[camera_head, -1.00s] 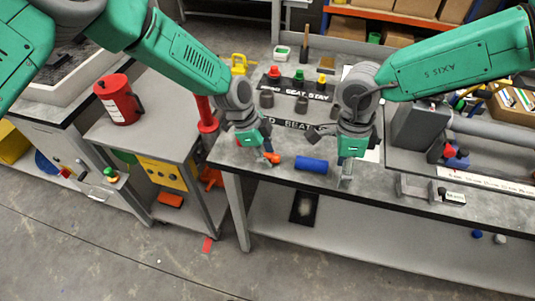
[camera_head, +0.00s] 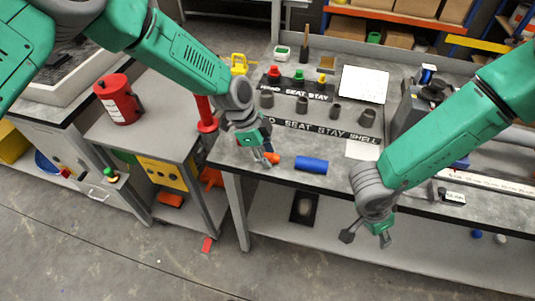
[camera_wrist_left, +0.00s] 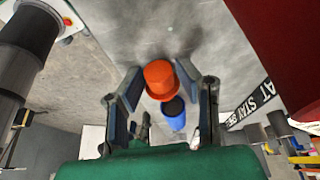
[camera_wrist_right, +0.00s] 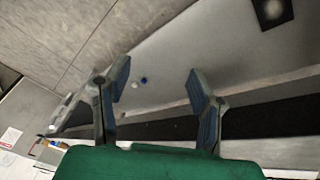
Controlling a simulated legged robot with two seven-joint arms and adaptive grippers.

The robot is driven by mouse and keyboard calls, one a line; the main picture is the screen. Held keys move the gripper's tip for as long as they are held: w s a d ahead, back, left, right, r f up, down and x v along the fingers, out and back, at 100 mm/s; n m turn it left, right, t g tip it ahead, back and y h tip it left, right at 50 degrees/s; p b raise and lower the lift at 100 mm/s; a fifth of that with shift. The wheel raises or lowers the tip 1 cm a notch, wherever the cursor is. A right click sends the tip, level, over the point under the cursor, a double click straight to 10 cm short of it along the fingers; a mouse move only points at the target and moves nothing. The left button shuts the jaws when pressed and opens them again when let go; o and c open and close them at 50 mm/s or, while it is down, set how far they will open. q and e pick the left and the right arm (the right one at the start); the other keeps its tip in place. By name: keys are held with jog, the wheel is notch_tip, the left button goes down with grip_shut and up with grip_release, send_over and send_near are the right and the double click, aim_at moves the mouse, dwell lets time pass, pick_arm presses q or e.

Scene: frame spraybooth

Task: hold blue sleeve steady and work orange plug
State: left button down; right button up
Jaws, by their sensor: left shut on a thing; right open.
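The orange plug (camera_head: 273,158) is at the front left of the workbench, in the grip of my left gripper (camera_head: 266,158). In the left wrist view the plug (camera_wrist_left: 160,79) shows between the two fingers, with the blue sleeve (camera_wrist_left: 175,116) beyond it. The blue sleeve (camera_head: 311,165) lies on its side near the bench's front edge, right of the plug and apart from it in the head view. My right gripper (camera_head: 366,238) is open and empty, in front of the bench edge. In the right wrist view its spread fingers (camera_wrist_right: 158,88) have nothing between them.
A white sheet (camera_head: 364,84) lies at the back. A lower shelf (camera_head: 400,245) runs under the bench, near my right gripper.

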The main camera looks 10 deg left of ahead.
jog(key=s+d+f+n+t+y, duration=0.1)
jog(key=s+d+n, duration=0.4)
jog(key=s+n, duration=0.5)
jog(key=shift+s+f+n+t+y, duration=0.15)
jog(key=shift+f+n+t+y, duration=0.25)
jog(key=shift+y, duration=0.6)
